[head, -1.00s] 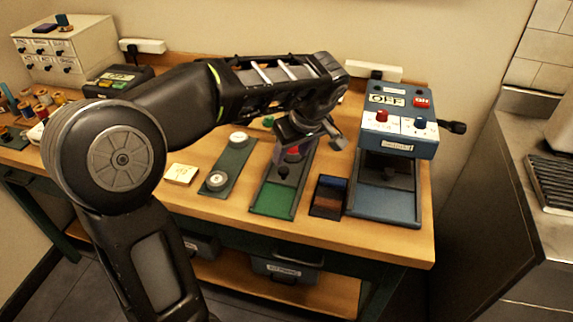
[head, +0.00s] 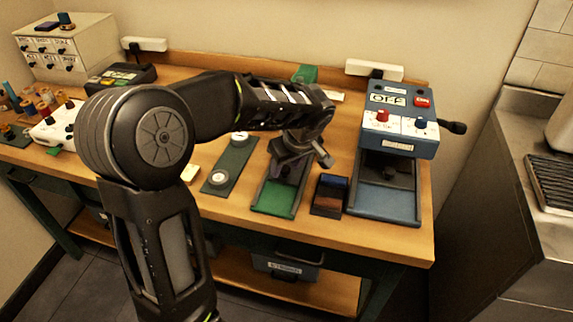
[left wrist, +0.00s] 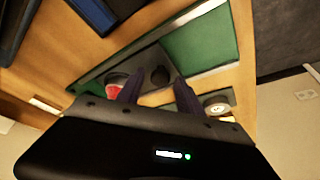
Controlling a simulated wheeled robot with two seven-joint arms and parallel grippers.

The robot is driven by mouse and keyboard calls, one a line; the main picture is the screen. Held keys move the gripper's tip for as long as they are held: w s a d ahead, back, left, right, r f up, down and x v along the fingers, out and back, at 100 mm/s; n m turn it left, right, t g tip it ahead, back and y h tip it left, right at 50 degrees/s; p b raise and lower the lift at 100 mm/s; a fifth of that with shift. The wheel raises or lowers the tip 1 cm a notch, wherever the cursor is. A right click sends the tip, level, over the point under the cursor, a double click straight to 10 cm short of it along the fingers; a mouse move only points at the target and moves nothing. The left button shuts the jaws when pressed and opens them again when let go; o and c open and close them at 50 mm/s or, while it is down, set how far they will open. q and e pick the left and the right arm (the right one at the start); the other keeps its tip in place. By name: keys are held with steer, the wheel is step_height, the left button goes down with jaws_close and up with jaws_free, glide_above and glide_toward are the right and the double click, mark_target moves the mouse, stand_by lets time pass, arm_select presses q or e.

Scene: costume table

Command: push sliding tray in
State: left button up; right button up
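A long narrow tray unit with a green floor (head: 275,198) lies on the table, under my left arm. My left gripper (head: 287,172) is over its rear part and hides much of it in the head view. In the left wrist view the green floor (left wrist: 200,45) shows with a round black knob (left wrist: 160,76) and a red piece (left wrist: 115,82). The knob appears between the two spread fingers of my left gripper (left wrist: 157,88); I cannot tell whether they touch it. My right gripper is not in view.
A blue device (head: 400,125) with an OFF label and a side lever stands right of the tray unit. A small compartment box (head: 330,195) sits between them. A green strip with white dials (head: 230,165) lies left. The table's front edge is close.

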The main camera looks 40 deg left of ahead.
arm_select(q)
jaws_close()
stand_by(1.2)
